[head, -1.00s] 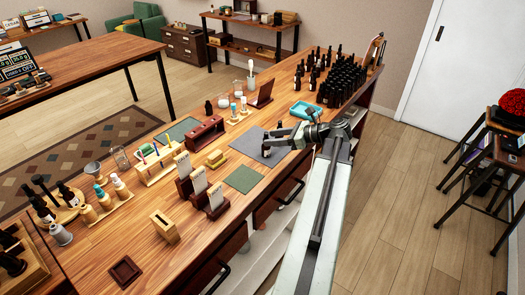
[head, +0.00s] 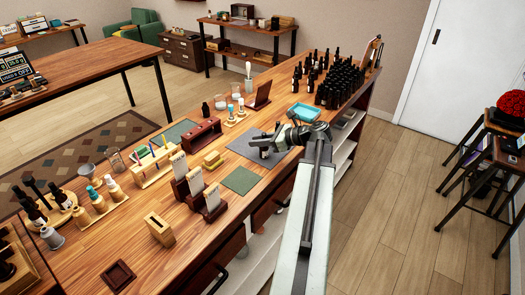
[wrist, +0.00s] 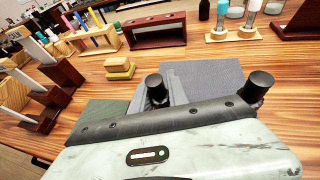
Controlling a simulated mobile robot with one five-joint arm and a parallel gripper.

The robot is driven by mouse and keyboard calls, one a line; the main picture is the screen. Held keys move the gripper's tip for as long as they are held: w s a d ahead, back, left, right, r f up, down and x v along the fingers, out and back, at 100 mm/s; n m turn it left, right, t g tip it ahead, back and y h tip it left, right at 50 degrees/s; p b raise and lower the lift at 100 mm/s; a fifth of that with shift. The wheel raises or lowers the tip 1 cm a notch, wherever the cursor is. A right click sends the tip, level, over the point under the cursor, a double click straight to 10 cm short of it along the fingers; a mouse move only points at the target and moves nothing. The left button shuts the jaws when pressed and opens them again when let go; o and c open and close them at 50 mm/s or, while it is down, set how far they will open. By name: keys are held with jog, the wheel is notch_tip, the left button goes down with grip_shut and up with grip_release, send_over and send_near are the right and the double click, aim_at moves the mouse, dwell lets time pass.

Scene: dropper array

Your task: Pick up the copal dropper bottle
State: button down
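I cannot pick out the copal dropper bottle, because no label is readable. Many dark dropper bottles (head: 345,82) stand in a dense group at the far end of the wooden bench. A single dark bottle (head: 206,108) stands farther left, behind the dark red rack; it shows cut off at the top of the wrist view (wrist: 204,10). My gripper (head: 264,143) hangs over the grey mat, apart from all bottles. In the wrist view its two black-tipped fingers (wrist: 207,88) are wide apart with nothing between them.
A dark red rack (head: 202,133), yellow blocks (head: 212,160) and card holders (head: 190,180) stand to the left. The grey mat (head: 243,146) and green mat (head: 241,180) look bare.

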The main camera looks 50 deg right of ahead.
jog(key=shift+r+p, duration=0.65)
jog(key=s+d+r+p, duration=0.3)
jog(key=s+d, duration=0.6)
jog(key=s, duration=0.4)
jog(key=shift+r+p, duration=0.3)
jog(key=shift+p, duration=0.05)
